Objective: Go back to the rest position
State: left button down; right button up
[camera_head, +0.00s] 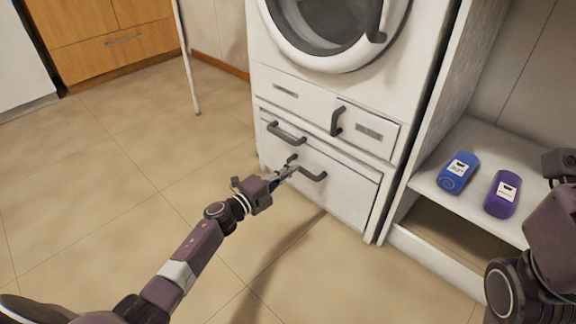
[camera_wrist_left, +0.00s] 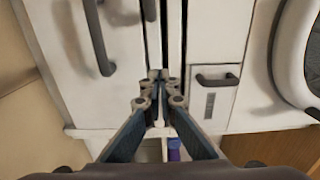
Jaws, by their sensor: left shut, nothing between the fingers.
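My left gripper (camera_head: 290,168) reaches in from the left and is in front of the white lower front of the washing machine. It overlaps a grey bar handle (camera_head: 314,176) there, and I cannot tell whether it touches it. In the left wrist view its two fingers (camera_wrist_left: 158,80) meet at the tips with nothing between them. White panels and dark handles lie beyond them. Part of my right arm (camera_head: 550,220) shows at the right edge. Its fingers are not visible.
The washing machine (camera_head: 276,60) has several grey handles below its round door. A white shelf (camera_head: 470,140) to its right holds a blue bottle (camera_head: 457,173) and a purple bottle (camera_head: 502,194). Open tiled floor (camera_head: 100,190) lies to the left, with wooden cabinets (camera_head: 100,45) behind.

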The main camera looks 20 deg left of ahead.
pick_arm(q)
jog(key=shift+s+a, duration=0.15)
jog(key=shift+s, duration=0.35)
